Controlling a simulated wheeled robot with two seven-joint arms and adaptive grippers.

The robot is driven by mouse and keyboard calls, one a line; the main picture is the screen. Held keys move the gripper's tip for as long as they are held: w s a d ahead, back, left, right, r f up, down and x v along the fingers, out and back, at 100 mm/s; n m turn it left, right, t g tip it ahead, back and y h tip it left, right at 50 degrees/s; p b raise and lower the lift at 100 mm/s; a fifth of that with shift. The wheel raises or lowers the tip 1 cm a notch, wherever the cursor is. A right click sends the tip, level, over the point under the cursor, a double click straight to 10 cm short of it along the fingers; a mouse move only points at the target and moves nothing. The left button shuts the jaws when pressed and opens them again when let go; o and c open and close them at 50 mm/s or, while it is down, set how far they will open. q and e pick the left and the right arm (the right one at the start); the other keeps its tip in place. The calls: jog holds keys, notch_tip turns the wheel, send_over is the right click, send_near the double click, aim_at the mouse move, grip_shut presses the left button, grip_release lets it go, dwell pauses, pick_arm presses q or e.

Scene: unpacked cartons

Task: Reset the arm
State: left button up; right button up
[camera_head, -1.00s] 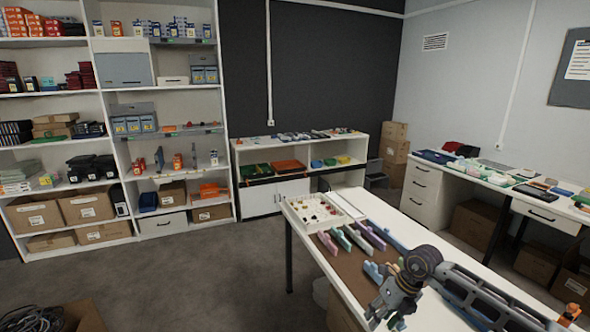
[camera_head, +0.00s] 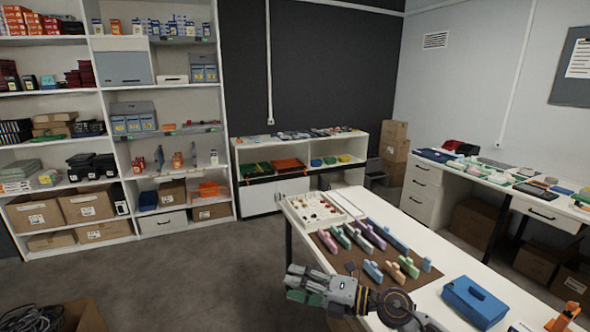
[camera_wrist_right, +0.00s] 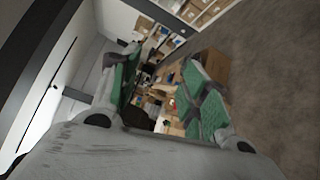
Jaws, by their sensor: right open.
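My right gripper (camera_head: 306,287) is at the bottom middle of the head view, off the left edge of the white table (camera_head: 445,265) and above the floor. It points left, and nothing is seen in it. In the right wrist view its two green-padded fingers (camera_wrist_right: 165,90) stand apart with no object between them. The arm behind it reaches back over the front of the table. My left gripper does not show.
A brown mat (camera_head: 352,262) on the table bears several coloured holders. A white tray (camera_head: 317,212) stands at its far end, a blue box (camera_head: 474,302) nearer me. An open carton (camera_head: 90,316) with cables is on the floor at lower left. Open floor (camera_head: 200,280) lies between.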

jog(key=w+d+r+m+t+h, duration=0.45)
jog(key=d+r+m+t, duration=0.2)
jog(key=m+t, duration=0.65)
jog(key=s+d+f+m+g+h, duration=0.3)
jog(key=d+f+m+h, duration=0.3)
jog(key=d+f+m, duration=0.15)
jog(key=s+d+f+m+g+h, duration=0.2)
jog(key=d+f+m+h, duration=0.4)
jog(key=f+m+h, duration=0.15)
jog(key=s+d+f+m+g+y, duration=0.1)
jog(key=s+f+m+g, duration=0.1)
jog(key=s+f+g, duration=0.6)
jog(key=s+d+f+m+g+y, duration=0.1)
jog(key=s+f+m+g, duration=0.3)
jog(key=s, duration=0.9)
notch_tip(320, 180, down, 35)
jog(key=s+n, duration=0.2)
jog(key=s, duration=0.1)
jog(key=s+d+f, duration=0.2)
jog(key=s+f, duration=0.7)
jog(key=s, duration=0.2)
jog(key=s+d+f+g, duration=0.1)
jog(key=s+d+f, duration=0.1)
jog(key=s+f, duration=0.7)
jog(key=shift+s+f, duration=0.35)
jog(key=shift+s, duration=0.55)
